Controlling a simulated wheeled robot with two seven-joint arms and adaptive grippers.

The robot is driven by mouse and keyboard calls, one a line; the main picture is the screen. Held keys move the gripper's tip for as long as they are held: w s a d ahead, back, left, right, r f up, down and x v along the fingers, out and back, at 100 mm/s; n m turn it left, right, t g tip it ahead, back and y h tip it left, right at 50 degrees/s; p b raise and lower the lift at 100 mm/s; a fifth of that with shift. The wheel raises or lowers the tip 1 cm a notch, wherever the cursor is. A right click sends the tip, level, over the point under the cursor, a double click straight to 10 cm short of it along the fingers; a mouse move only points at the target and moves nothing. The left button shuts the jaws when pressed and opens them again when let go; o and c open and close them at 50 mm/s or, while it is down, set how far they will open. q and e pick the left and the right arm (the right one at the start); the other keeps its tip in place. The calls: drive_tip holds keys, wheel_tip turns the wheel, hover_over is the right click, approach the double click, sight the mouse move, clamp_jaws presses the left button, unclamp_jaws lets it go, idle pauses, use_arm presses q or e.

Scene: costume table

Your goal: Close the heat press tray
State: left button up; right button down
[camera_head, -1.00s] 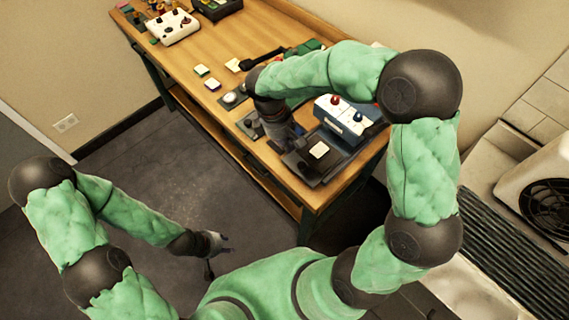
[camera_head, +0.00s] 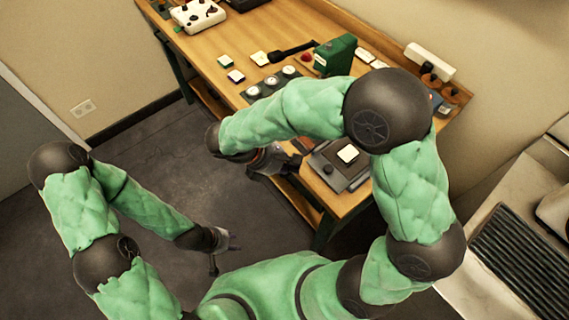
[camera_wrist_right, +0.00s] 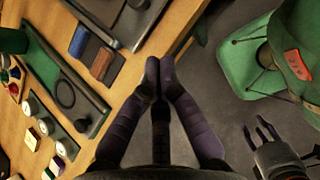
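A dark flat tray (camera_head: 336,172) with a white square pad (camera_head: 348,154) and a black knob (camera_head: 328,170) lies at the table's near right end, in the head view. Part of a dark plate (camera_wrist_right: 118,24) shows at the top of the right wrist view. My right arm's elbow covers the table behind the tray, so the press body there is hidden. My right gripper (camera_head: 292,162) is by the table's front edge, just left of the tray; in the wrist view (camera_wrist_right: 160,64) its fingertips meet, empty. My left gripper (camera_head: 234,240) hangs low over the floor, open and empty.
The wooden table (camera_head: 222,40) holds a row of round silver buttons (camera_head: 271,82), small pads (camera_head: 236,76) and a green machine (camera_head: 335,54). A white controller box (camera_head: 198,15) stands at the far left. Open floor (camera_head: 150,150) lies in front of the table.

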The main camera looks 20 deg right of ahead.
sight(325, 174)
drive_tip(key=x, duration=0.2)
drive_tip(key=b+x, duration=0.1)
drive_tip(key=x, duration=0.1)
drive_tip(key=d+r+x, duration=0.1)
drive_tip(key=x, duration=0.1)
drive_tip(key=shift+d+f+b, duration=0.2)
drive_tip(key=shift+d+b, duration=0.1)
drive_tip(key=shift+b, duration=0.1)
drive_tip(key=shift+s+d, duration=0.1)
drive_tip(key=shift+d, duration=0.55)
drive_tip(key=w+d, duration=0.1)
drive_tip(key=d, duration=0.3)
drive_tip(key=w+d+p, duration=0.1)
drive_tip(key=w+d, duration=0.1)
drive_tip(key=d, duration=0.2)
drive_tip(key=w+d, duration=0.2)
drive_tip(key=d, duration=0.3)
drive_tip(key=shift+w+d+p, duration=0.1)
drive_tip(key=shift+w+p, duration=0.1)
drive_tip(key=shift+p, duration=0.15)
